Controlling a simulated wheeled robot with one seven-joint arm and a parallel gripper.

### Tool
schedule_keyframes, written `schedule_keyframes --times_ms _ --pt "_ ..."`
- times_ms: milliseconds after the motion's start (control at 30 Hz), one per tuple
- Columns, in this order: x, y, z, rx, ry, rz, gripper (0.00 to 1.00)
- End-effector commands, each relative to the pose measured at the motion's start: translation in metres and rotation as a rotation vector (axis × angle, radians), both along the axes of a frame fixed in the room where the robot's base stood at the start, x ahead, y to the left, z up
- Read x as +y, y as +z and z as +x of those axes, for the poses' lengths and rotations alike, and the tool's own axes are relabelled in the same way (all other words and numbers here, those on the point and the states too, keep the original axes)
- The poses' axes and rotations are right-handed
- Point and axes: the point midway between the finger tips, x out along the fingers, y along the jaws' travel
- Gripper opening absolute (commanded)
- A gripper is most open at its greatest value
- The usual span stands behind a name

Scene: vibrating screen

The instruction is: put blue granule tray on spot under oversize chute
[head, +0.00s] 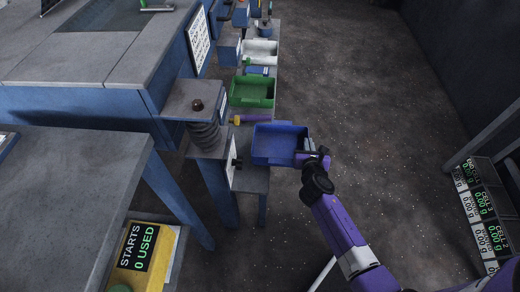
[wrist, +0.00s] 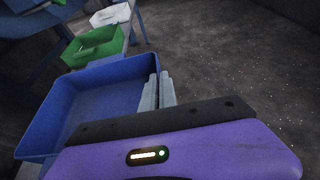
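The blue granule tray (head: 278,142) is at the near end of a narrow ledge (head: 251,180) beside the machine and looks empty and level. It fills the left of the wrist view (wrist: 100,92). My gripper (head: 304,156) is at the tray's right side. In the wrist view its two grey fingers (wrist: 158,92) are close together on the tray's right wall, apparently one on each side of it. I cannot tell whether the tray rests on the ledge or hangs just above it. The oversize chute and any marked spot are not clearly identifiable.
A green tray (head: 252,92) and a white tray (head: 260,50) stand farther along the ledge. A yellow and purple object (head: 249,120) lies between the green and blue trays. A spring-mounted machine corner (head: 200,110) stands left.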

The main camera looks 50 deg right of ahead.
Motion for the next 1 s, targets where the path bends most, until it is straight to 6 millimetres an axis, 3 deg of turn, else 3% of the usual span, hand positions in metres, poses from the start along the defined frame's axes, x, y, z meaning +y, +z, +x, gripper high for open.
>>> schedule_keyframes --times_ms 433,800,1000 --pt "0.065 -0.002 0.084 -0.003 0.002 0.000 0.00" --pt "0.083 -0.001 0.108 -0.001 0.002 0.000 0.00" --pt "0.083 -0.035 0.107 0.001 -0.001 -0.001 0.00"
